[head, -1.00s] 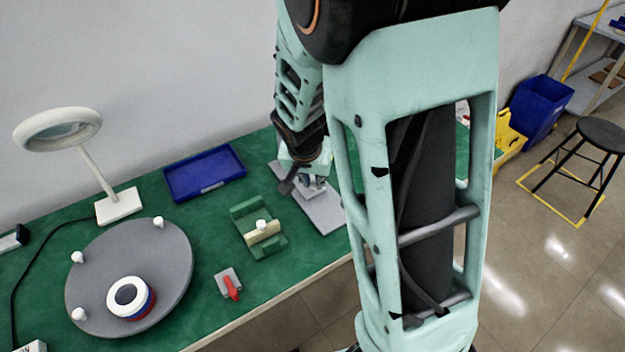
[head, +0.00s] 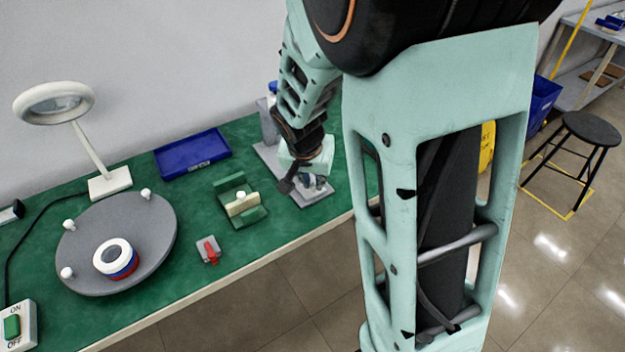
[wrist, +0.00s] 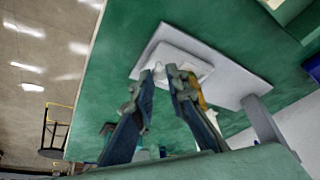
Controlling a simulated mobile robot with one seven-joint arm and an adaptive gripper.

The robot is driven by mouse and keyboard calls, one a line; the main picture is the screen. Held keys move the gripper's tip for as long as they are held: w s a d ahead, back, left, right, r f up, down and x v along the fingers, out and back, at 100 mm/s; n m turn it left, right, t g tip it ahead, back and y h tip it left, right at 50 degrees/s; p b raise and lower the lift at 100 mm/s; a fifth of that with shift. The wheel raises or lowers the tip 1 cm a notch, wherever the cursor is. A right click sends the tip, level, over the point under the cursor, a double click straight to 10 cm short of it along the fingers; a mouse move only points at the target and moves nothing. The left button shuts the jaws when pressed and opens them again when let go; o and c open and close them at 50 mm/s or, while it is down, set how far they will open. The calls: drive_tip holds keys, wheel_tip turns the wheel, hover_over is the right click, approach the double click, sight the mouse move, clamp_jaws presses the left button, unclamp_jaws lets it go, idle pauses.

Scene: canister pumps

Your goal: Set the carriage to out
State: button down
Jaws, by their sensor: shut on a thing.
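My gripper (wrist: 163,80) is low over a grey fixture on the bench. In the wrist view its two fingers are close together on a small pale part, mostly hidden between the tips. The part is above a whitish block on the fixture's flat grey plate (wrist: 228,85). The plate also shows in the head view (head: 264,153), partly behind my gripper (head: 303,184). A green slide base (head: 229,185) with a cream block (head: 241,205) and white knob stands to the left, untouched. I cannot tell for certain which piece is the carriage.
A red-handled part (head: 209,250), a round grey turntable (head: 100,235) with a canister (head: 115,258), a blue tray (head: 192,153) and a ring lamp (head: 108,185) stand further left. The bench's front edge is close to the fixture.

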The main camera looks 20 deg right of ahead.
drive_tip(key=shift+s+d, duration=0.1)
drive_tip(key=shift+s, duration=0.15)
drive_tip(key=shift+f, duration=0.1)
drive_tip(key=c, duration=1.9)
unclamp_jaws()
drive_tip(key=shift+r, duration=0.35)
drive_tip(key=v, duration=0.7)
